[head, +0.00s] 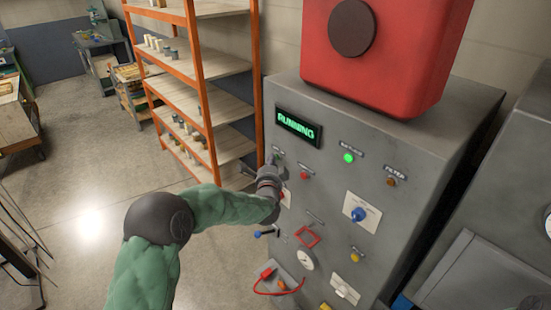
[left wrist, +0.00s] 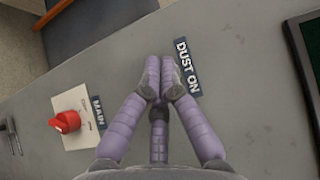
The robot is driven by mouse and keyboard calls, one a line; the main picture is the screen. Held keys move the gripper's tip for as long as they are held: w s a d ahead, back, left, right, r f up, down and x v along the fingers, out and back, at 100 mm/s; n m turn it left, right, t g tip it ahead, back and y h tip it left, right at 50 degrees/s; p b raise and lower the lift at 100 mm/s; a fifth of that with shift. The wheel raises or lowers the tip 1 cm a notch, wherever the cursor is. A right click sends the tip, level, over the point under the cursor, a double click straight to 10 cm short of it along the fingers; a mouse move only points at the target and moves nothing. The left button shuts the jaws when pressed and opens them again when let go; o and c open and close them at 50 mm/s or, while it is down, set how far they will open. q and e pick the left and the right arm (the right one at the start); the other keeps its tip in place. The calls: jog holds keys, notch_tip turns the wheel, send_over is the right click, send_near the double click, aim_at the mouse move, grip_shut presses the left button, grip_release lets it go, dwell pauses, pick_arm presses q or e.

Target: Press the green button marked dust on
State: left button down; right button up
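The grey control panel (head: 325,185) stands ahead of me. In the left wrist view the DUST ON label (left wrist: 187,67) is just right of my left gripper's fingertips (left wrist: 160,67). The fingers are drawn together with nothing seen between them. They cover the place beside the label, so the green button is hidden there and I cannot tell whether the tips touch or press it. In the head view my left gripper (head: 272,163) is at the panel's upper left, below the display (head: 298,127), which reads RUNNING in green. My right gripper is not in view.
A red button (head: 304,175) sits close right of my gripper. A lit green lamp (head: 348,157), an amber lamp (head: 391,181) and a blue knob (head: 358,214) are farther right. The red MAIN switch (left wrist: 66,121) is nearby. Orange shelving (head: 203,85) stands behind left.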

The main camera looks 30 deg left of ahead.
pick_arm(q)
jog(key=shift+s+a, duration=0.25)
jog(key=shift+s, duration=0.4)
jog(key=s, duration=0.1)
jog(key=s+a, duration=0.1)
jog(key=s, duration=0.1)
jog(key=s+a, duration=0.1)
jog(key=shift+s+b, duration=0.3)
jog(key=shift+f, duration=0.1)
dwell(0.7)
